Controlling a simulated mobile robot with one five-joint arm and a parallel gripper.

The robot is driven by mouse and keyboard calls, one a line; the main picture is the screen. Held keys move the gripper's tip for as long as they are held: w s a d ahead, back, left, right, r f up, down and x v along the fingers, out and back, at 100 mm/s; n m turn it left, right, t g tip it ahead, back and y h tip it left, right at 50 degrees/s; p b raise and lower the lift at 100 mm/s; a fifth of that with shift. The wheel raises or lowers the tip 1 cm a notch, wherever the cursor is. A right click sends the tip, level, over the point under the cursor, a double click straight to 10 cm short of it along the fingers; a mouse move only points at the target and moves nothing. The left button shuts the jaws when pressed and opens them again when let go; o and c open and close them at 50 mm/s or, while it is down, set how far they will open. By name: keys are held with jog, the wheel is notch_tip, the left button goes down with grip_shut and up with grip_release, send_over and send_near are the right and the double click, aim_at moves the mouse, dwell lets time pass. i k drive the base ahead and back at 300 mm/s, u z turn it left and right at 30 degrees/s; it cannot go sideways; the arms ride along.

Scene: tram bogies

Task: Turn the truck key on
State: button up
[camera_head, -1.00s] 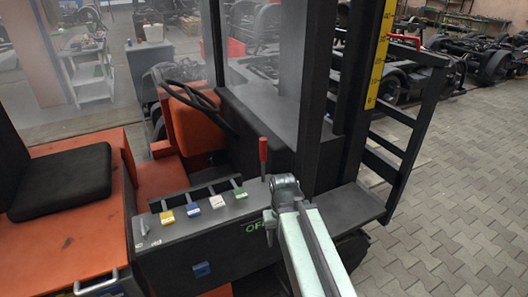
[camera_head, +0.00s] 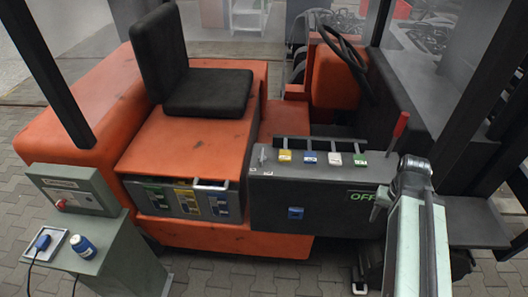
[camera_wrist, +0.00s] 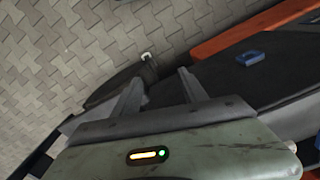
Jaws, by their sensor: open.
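The truck is an orange forklift with a dark grey side console (camera_head: 330,175). A small silver key-like piece (camera_head: 262,155) stands at the left end of the console top; I cannot tell its exact turn position. Green letters reading "OFF" (camera_head: 362,196) show on the console's side, partly covered by my arm. My gripper (camera_wrist: 160,88) is open and empty in the wrist view. In the head view it is beside the right end of the console, well to the right of the key-like piece.
A red-handled lever (camera_head: 400,125) rises near my arm. A blue block (camera_head: 295,213) sits on the console's side and shows in the wrist view (camera_wrist: 250,57).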

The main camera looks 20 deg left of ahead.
aim_at(262, 157)
jog(key=z, duration=1.1)
jog(key=k, duration=1.1)
jog(key=u, duration=1.7)
jog(key=i, duration=1.05)
jog(key=z, duration=0.05)
